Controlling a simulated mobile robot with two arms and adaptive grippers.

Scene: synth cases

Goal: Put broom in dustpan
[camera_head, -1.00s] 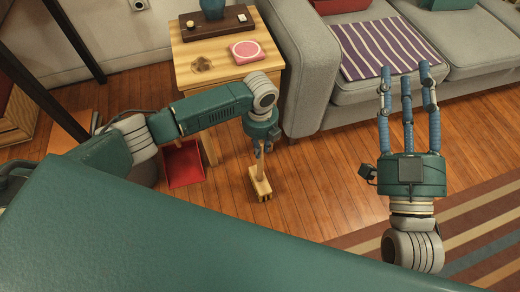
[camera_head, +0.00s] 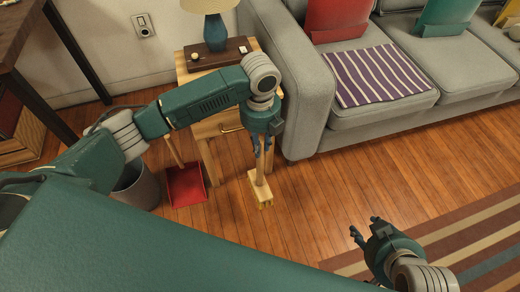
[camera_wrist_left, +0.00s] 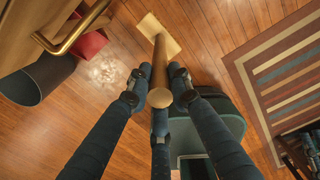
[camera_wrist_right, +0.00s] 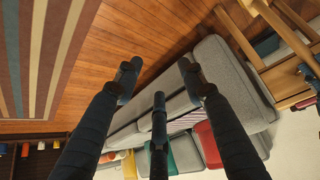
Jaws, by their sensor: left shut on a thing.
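The broom (camera_head: 260,188) has a wooden handle and a pale wooden head pointing down. My left gripper (camera_head: 263,150) is shut on its handle, in front of the side table. In the left wrist view the handle's end (camera_wrist_left: 160,92) sits between the fingers, with the head (camera_wrist_left: 160,35) beyond. I cannot tell whether the head touches the floor. The red dustpan (camera_head: 187,186) with an upright wooden handle is on the floor left of the broom. It shows partly in the left wrist view (camera_wrist_left: 92,46). My right gripper (camera_head: 367,232) is open and empty, over the floor at right.
A grey bin (camera_head: 140,190) stands left of the dustpan, partly behind my left arm. The wooden side table (camera_head: 232,124) with a lamp (camera_head: 213,30) stands behind the broom. A grey sofa (camera_head: 310,85) is at right. A striped rug (camera_head: 470,232) covers the front right floor.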

